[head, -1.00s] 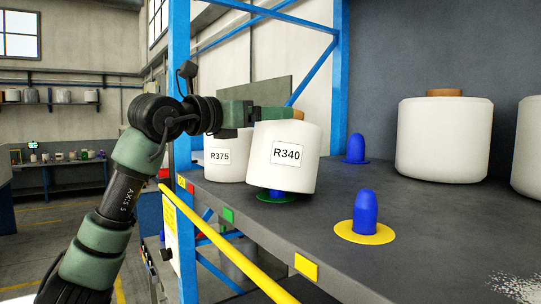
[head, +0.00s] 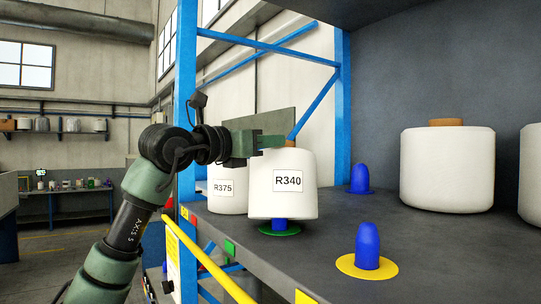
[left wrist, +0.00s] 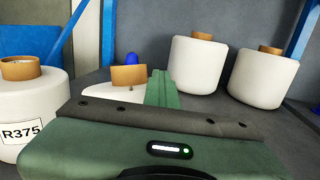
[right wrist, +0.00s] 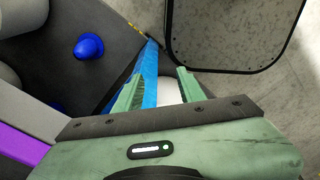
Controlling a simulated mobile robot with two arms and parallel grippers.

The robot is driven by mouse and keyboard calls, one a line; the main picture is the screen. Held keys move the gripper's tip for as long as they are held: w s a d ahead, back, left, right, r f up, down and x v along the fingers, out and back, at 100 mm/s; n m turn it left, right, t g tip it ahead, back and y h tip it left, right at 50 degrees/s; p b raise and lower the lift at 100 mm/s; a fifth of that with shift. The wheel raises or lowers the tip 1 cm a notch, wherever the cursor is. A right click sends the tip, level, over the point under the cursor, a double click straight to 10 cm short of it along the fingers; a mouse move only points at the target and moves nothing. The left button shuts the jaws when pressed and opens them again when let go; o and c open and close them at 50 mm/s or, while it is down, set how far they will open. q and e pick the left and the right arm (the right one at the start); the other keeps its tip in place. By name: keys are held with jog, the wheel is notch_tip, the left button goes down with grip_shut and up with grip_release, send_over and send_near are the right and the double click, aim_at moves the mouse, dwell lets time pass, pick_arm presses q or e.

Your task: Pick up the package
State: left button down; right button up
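The white bobbin labelled R340 (head: 283,201) hangs upright just above a blue peg (head: 280,224) on a green disc (head: 279,230) at the shelf's front edge. Part of the peg shows under it. My left gripper (head: 266,142) reaches in at its top, by the brown core, and is shut on this bobbin. In the left wrist view its brown core (left wrist: 128,76) stands beside the green fingers (left wrist: 160,88). My right gripper (right wrist: 165,72) shows only in the right wrist view, with its fingers apart; a white thing shows beyond them, not clearly identifiable.
The R375 bobbin (head: 224,196) stands close behind on the left. A free blue peg (head: 367,243) on a yellow disc and another blue peg (head: 360,179) stand to the right. White bobbins (head: 447,173) stand farther right. A blue post (head: 186,100) and yellow rail (head: 207,262) are near my arm.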

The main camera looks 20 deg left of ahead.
pick_arm(q)
jog(key=shift+w+f, duration=0.65)
jog(key=shift+g, duration=0.3)
jog(key=w+r, duration=0.1)
jog(key=w+r+b, duration=0.1)
jog(key=r, duration=0.1)
jog(key=w+r, duration=0.1)
jog(key=r, duration=0.1)
jog(key=shift+w+a+r, duration=0.1)
jog(key=shift+w+a, duration=0.05)
jog(key=shift+a, duration=0.25)
notch_tip(320, 180, up, 13)
jog(key=s+p, duration=0.1)
jog(key=shift+d, duration=0.15)
pick_arm(e)
jog(key=shift+w+a, duration=0.1)
jog(key=shift+w, duration=0.25)
pick_arm(q)
jog(key=c, duration=0.8)
grip_release()
jog(key=shift+c, duration=0.2)
jog(key=o, duration=0.4)
jog(key=shift+s, duration=0.1)
